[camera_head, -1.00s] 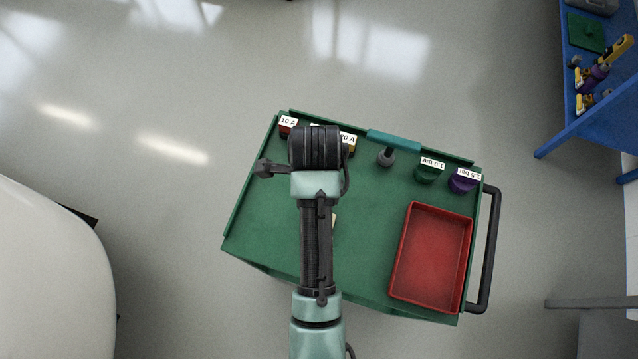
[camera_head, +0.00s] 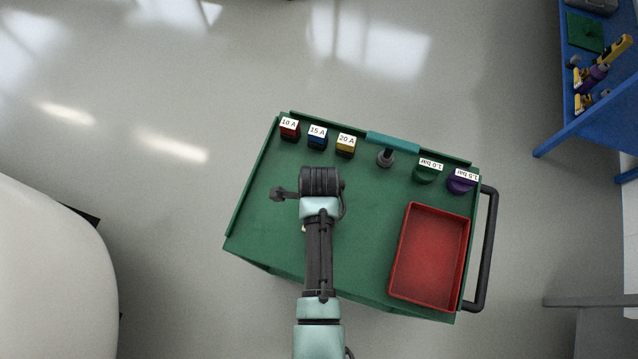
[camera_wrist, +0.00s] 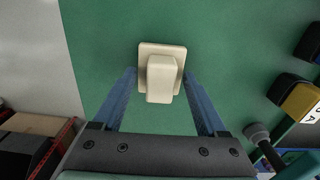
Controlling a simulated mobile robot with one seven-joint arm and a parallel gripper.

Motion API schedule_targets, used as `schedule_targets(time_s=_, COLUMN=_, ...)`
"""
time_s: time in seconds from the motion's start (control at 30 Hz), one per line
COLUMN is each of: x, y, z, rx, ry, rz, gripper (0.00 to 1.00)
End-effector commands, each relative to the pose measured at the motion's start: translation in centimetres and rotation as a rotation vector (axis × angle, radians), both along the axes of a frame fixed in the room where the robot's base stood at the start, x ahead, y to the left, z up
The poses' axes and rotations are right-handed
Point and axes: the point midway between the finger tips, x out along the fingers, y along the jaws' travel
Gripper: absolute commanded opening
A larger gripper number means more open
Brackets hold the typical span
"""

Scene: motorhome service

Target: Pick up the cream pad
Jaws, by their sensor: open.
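The cream pad (camera_wrist: 162,75) shows in the wrist view, a square plate with a raised block on it, on the green cart top (camera_wrist: 225,60). My gripper (camera_wrist: 159,85) is open, with one blue finger on each side of the pad. It is empty, and I cannot tell whether the fingers touch the pad. In the head view my arm covers nearly all of the pad and hides the fingers.
Fuse blocks labelled 10 A (camera_head: 289,130), 15 A (camera_head: 317,138) and 20 A (camera_head: 345,146) stand along the cart's back edge. A grey knob (camera_head: 386,158), green (camera_head: 428,172) and purple (camera_head: 462,182) pieces stand farther right. A red tray (camera_head: 408,232) sits at the right.

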Motion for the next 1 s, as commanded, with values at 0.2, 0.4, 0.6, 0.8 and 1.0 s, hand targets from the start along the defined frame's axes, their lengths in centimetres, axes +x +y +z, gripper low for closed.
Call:
schedule_targets(time_s=0.2, x=0.04, y=0.01, z=0.03, rx=0.000, ry=-0.001, rz=0.000, gripper=0.68)
schedule_targets(time_s=0.4, x=0.06, y=0.01, z=0.05, rx=0.000, ry=-0.001, rz=0.000, gripper=0.32)
schedule_targets(time_s=0.6, x=0.05, y=0.02, z=0.06, rx=0.000, ry=-0.001, rz=0.000, gripper=0.00)
schedule_targets(time_s=0.8, x=0.07, y=0.01, z=0.07, rx=0.000, ry=-0.001, rz=0.000, gripper=0.00)
schedule_targets(time_s=1.0, x=0.14, y=0.01, z=0.78, rx=0.000, ry=-0.003, rz=0.000, gripper=0.00)
